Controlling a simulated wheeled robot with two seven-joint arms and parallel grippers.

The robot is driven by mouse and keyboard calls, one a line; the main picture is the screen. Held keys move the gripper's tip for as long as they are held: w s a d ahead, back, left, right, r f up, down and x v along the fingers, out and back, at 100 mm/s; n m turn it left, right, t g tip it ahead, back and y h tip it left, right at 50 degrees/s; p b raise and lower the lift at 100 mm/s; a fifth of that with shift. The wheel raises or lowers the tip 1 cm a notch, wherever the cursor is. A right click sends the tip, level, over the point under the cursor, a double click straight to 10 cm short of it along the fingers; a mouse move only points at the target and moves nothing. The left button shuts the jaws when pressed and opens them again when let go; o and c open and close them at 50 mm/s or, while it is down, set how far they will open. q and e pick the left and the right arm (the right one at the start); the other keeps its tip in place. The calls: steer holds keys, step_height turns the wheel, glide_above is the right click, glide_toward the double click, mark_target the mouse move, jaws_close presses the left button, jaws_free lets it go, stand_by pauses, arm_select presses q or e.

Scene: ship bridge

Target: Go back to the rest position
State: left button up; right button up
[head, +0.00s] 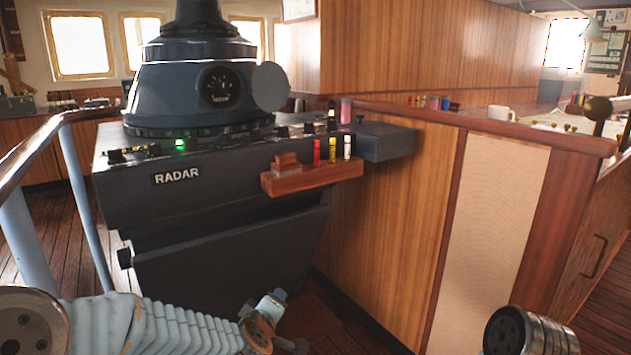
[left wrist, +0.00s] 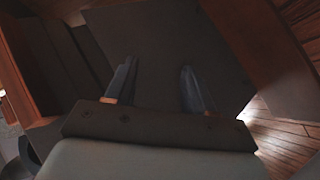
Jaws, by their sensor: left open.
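My left gripper (head: 272,318) is low in the head view, in front of the radar console's lower panel. In the left wrist view its two dark fingers (left wrist: 155,88) stand apart with nothing between them. The radar console (head: 140,210) is dark grey, with a "RADAR" label and a green light. Its dark panel fills the middle of the left wrist view (left wrist: 150,40). My right gripper is not in view; only a round metal part of mine shows at the bottom right of the head view.
A small wooden rack (head: 310,178) with red, yellow and white markers sticks out from the console front. A blue-grey railing (head: 85,205) runs at the left. A wood-panelled counter (head: 400,200) stands at the right, with a white mug (head: 500,113) on it.

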arm_select(q)
steer(key=s+f+m+g+h, duration=0.1)
steer(key=s+f+m+g, duration=0.3)
steer(key=f, duration=1.2)
steer(key=s+f+m+g+h, duration=0.1)
steer(key=s+f+g, duration=0.3)
steer(key=s+f, duration=0.5)
steer(key=s+a+f+m+g+h, duration=0.1)
steer(key=s+f+m+g, duration=0.2)
steer(key=s+f, duration=0.6)
steer(key=s+g, duration=0.1)
steer(key=s, duration=0.6)
steer(key=shift+f+m+g, duration=0.2)
steer(key=shift+m+g, duration=0.1)
steer(key=shift+m, duration=0.1)
steer(key=shift+w, duration=0.1)
